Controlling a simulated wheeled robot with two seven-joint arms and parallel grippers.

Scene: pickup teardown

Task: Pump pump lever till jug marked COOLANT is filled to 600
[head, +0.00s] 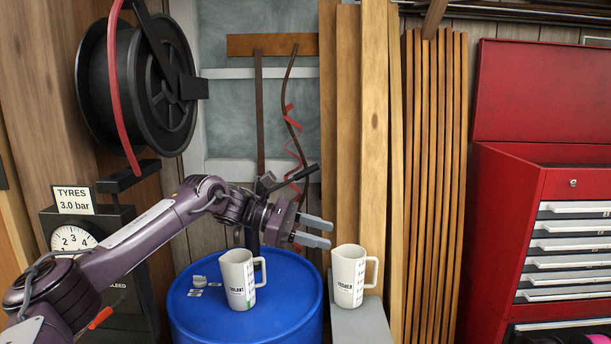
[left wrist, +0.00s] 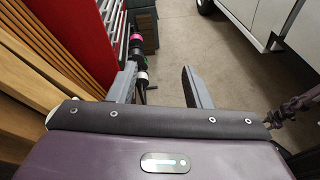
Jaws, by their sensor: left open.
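A white jug (head: 238,280) with dark lettering ending in "OLANT" stands upright on the blue drum (head: 190,318). Its handle points right, and its fill level cannot be seen. A dark lever-like bar (head: 296,176) shows just behind my left wrist; the pump body below it is mostly hidden by my arm. My left gripper (head: 318,232) is open and empty, above and between the two jugs, with its fingers pointing right. In the left wrist view the open fingers (left wrist: 163,88) have nothing between them. My right gripper is not in view.
A second white jug (head: 349,275), its label too small to read surely, stands on a grey stand (head: 360,322) right of the drum. A red tool cabinet (head: 505,230) is at right, wooden planks (head: 375,130) behind. A tyre gauge box (head: 75,238) stands at left.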

